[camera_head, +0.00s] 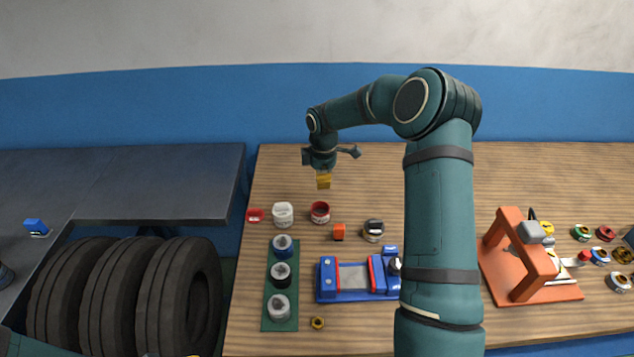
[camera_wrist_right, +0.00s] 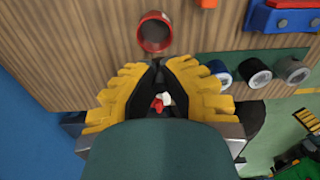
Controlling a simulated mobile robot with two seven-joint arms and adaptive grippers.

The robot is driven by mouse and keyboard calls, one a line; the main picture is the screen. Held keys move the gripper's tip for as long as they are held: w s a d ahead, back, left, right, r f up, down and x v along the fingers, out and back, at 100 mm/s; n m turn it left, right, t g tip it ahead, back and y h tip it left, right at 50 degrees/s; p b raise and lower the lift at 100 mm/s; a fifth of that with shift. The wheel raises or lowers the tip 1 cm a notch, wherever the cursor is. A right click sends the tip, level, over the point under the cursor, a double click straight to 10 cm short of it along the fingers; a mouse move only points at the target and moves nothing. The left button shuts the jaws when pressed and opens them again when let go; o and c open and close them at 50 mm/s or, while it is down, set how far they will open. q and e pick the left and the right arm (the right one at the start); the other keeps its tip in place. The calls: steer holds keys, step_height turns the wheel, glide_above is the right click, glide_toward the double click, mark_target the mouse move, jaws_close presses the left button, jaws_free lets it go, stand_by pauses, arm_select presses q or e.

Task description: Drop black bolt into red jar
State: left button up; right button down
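The red jar (camera_head: 320,212) stands upright on the wooden table. In the right wrist view its round open mouth (camera_wrist_right: 155,33) lies just beyond my fingertips. My right gripper (camera_head: 323,183) points down above the table, close over the red jar and apart from it. In the right wrist view its yellow fingers (camera_wrist_right: 158,66) come together at the tips. A small dark piece, seemingly the black bolt (camera_wrist_right: 158,63), sits between the tips; the dark finger pads hide most of it. My left gripper is out of view.
A white jar (camera_head: 283,214) and a small red container (camera_head: 255,215) stand left of the red jar. An orange block (camera_head: 339,232) and a dark-topped jar (camera_head: 373,230) stand right. A green rack (camera_head: 279,318) with jars and a blue vise (camera_head: 352,296) lie nearer.

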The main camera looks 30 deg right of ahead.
arm_select(q)
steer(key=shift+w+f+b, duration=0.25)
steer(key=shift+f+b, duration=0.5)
steer(key=shift+b, duration=0.3)
arm_select(e)
steer(key=f, duration=0.1)
steer(key=d+f, duration=0.1)
steer(key=f, duration=0.1)
steer(key=w+d+f, duration=0.1)
steer(key=f, duration=0.1)
steer(key=shift+f, duration=0.1)
steer(key=c, duration=1.1)
jaws_free()
steer(key=shift+o, duration=0.2)
step_height(320, 180, up, 12)
